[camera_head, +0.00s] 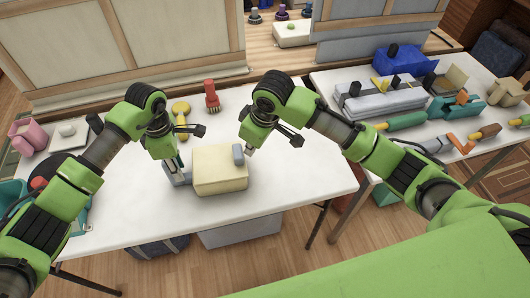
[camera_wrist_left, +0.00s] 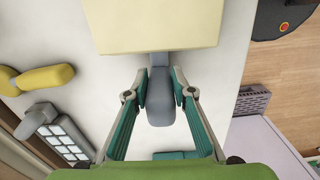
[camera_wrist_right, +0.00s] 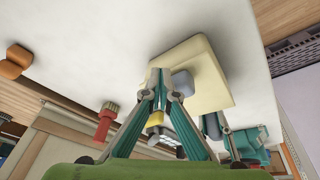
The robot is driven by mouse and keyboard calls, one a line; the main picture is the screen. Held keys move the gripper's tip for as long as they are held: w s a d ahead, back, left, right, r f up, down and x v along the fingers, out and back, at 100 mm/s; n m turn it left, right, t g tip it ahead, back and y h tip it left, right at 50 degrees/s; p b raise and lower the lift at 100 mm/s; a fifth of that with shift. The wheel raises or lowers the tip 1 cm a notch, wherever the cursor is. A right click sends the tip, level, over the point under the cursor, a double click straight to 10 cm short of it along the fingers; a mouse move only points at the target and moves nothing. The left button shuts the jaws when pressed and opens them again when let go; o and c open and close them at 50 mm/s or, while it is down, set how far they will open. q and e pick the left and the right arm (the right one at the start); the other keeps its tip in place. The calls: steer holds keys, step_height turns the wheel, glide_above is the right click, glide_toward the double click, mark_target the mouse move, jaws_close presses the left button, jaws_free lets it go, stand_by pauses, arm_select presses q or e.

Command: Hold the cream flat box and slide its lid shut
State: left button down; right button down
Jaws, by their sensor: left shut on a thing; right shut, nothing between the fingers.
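The cream flat box (camera_head: 221,172) lies on the white table, with a grey handle (camera_wrist_left: 160,97) at its left side and a grey knob (camera_head: 238,154) at its right end. My left gripper (camera_head: 172,168) is shut on the grey handle; the left wrist view shows a finger on each side of it (camera_wrist_left: 160,88). My right gripper (camera_head: 250,151) is shut and empty beside the grey knob. In the right wrist view its closed fingertips (camera_wrist_right: 158,84) are right next to the knob (camera_wrist_right: 182,82); I cannot tell whether they touch. The seam between lid and box is not clear.
A yellow tool (camera_head: 180,111) and a red brush (camera_head: 211,96) lie behind the box. A pink object (camera_head: 28,133) stands at the far left. The right table (camera_head: 345,130) holds a grey case (camera_head: 380,98) and several tools. The table right of the box is clear.

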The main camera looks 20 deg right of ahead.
steer(key=r, duration=0.2)
steer(key=d+r, duration=0.1)
steer(key=r, duration=0.2)
steer(key=shift+r, duration=0.25)
stand_by(0.4)
arm_select(q)
steer(key=shift+f, duration=0.1)
stand_by(0.5)
steer(key=c, duration=1.6)
jaws_free()
steer(key=shift+c, duration=0.2)
step_height(320, 180, up, 12)
steer(key=shift+r, duration=0.1)
